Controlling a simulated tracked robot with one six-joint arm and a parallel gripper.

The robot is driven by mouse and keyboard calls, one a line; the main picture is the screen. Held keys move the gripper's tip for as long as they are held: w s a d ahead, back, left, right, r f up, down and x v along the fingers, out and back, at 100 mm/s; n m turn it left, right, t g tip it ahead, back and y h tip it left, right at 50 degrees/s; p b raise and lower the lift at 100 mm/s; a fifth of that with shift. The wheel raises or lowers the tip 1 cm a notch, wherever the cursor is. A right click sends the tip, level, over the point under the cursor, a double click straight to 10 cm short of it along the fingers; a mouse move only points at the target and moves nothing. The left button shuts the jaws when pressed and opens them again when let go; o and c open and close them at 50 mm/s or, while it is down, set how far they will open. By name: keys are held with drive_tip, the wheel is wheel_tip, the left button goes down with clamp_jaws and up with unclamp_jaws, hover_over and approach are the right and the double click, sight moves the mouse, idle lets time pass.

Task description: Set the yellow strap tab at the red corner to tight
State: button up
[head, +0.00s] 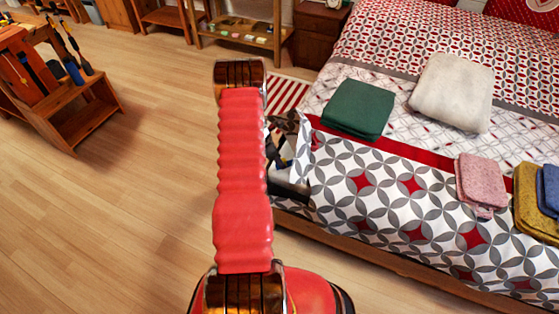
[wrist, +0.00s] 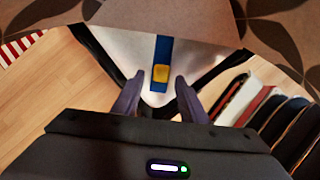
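The yellow strap tab (wrist: 161,74) sits on a short blue strap (wrist: 162,48) in the wrist view. The strap runs down a pale grey surface that narrows to a rounded corner with dark edges. My gripper (wrist: 160,84) is open, with one dark finger on each side of the tab and a gap to it on both sides. I cannot tell whether the fingers are at the tab's depth. No red marking shows on this corner. In the head view my red arm reaches toward the bed's near left corner, and the tab and strap are not visible there.
The bed (head: 420,215) has a patterned cover and carries a green folded cloth (head: 358,109), a cream one (head: 453,92) and a pink one (head: 481,180). A striped rug (head: 287,93) lies beside it. Wooden floor (head: 130,200) is clear at left, before a wooden rack (head: 80,115).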

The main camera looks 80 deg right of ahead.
drive_tip(key=v, duration=1.2)
drive_tip(key=shift+w+a+r, duration=0.2)
drive_tip(key=shift+r, duration=0.1)
drive_tip(key=shift+m, duration=0.3)
